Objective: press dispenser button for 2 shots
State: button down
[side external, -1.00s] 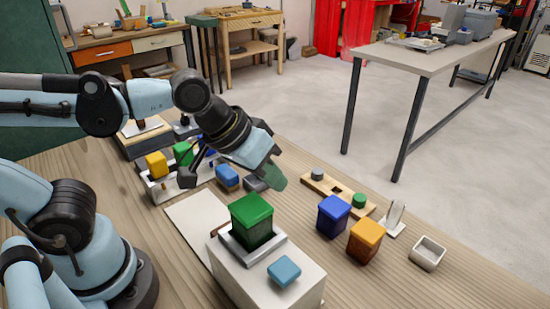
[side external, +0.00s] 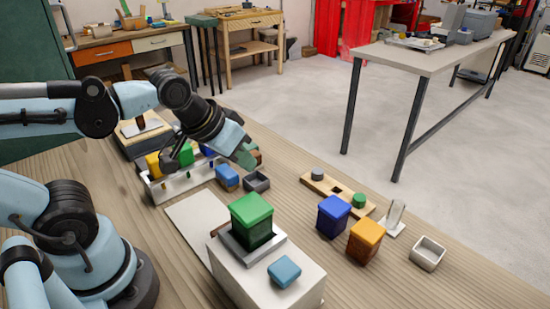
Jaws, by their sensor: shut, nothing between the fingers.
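A white box (side external: 240,284) stands at the front of the wooden table, likely the dispenser. A green-capped block (side external: 252,220) sits in a grey frame on its top, and a light blue button-like block (side external: 285,271) sits on its front right. My gripper (side external: 246,157) is shut and empty, pointing down and right. It is behind the white box, apart from it, above the back of the table near a blue block (side external: 227,177) and a small grey open box (side external: 256,181). Its fingertips are small and partly blurred against the things behind.
A white rack (side external: 157,193) with yellow, green and blue blocks stands at the back left. To the right are a dark blue block (side external: 333,217), an orange block (side external: 365,241), a wooden strip with pegs (side external: 325,184), a clear upright piece (side external: 396,215) and an open white box (side external: 428,253).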

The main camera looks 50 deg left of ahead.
jog(key=s+d+r+n+g+h, duration=0.1)
jog(key=d+r+n+g, duration=0.15)
jog(key=d+n, duration=0.2)
jog(key=s+d+r+n+g, duration=0.1)
jog(key=d+r+n, duration=0.3)
jog(key=d, duration=0.2)
notch_tip(320, 180, up, 6)
jog(key=n+g+y, duration=0.1)
jog(key=n+g, duration=0.2)
jog(key=n, duration=0.5)
send_over(283, 267)
jog(key=shift+f, duration=0.1)
notch_tip(283, 267, down, 14)
jog(key=shift+r, duration=0.1)
